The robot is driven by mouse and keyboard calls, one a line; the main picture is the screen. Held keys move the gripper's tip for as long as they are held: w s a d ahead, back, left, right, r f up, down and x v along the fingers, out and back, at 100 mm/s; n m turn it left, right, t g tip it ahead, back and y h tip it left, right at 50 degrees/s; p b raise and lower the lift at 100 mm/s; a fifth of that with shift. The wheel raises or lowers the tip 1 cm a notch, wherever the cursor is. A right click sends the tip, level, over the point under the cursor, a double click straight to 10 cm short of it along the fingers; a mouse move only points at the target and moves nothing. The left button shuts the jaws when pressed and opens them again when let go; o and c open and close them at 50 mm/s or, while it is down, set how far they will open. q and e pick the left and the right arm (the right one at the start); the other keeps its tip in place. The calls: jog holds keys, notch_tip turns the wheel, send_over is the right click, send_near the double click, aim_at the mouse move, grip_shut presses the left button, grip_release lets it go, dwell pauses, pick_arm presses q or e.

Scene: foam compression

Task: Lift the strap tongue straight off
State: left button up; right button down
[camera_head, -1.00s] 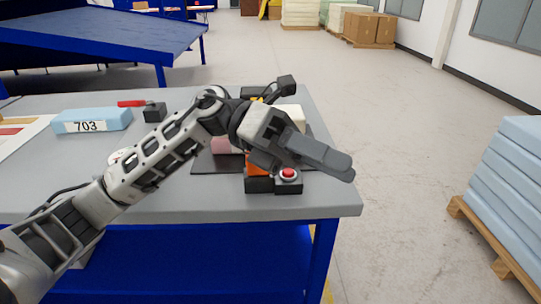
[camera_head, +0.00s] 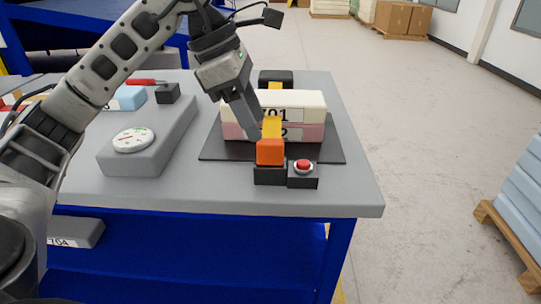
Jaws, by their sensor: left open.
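The strap tongue (camera_head: 270,152) is an orange block at the front end of a yellow strap (camera_head: 271,127). It sits at the black buckle base (camera_head: 270,176). The strap runs over a cream foam block (camera_head: 305,102) stacked on a pink one (camera_head: 309,133). My left gripper (camera_head: 253,131) points down just left of the strap, behind and above the tongue, in front of the foam. Its jaws are open and hold nothing; one finger largely hides the other. I cannot tell whether a finger touches the strap or foam. My right gripper is not in view.
A red button box (camera_head: 303,171) adjoins the buckle base on the right. A dark plate (camera_head: 216,149) lies under the foam. A grey gauge box (camera_head: 150,150) stands left. The table's front edge is close, and its right end (camera_head: 350,180) is bare.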

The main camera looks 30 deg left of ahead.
aim_at(268, 141)
pick_arm(q)
jog(key=shift+w+x, duration=0.2)
jog(key=shift+x, duration=1.5)
jog(key=shift+w+x, duration=0.15)
jog(key=shift+x, duration=1.6)
jog(key=shift+r, duration=0.15)
grip_shut()
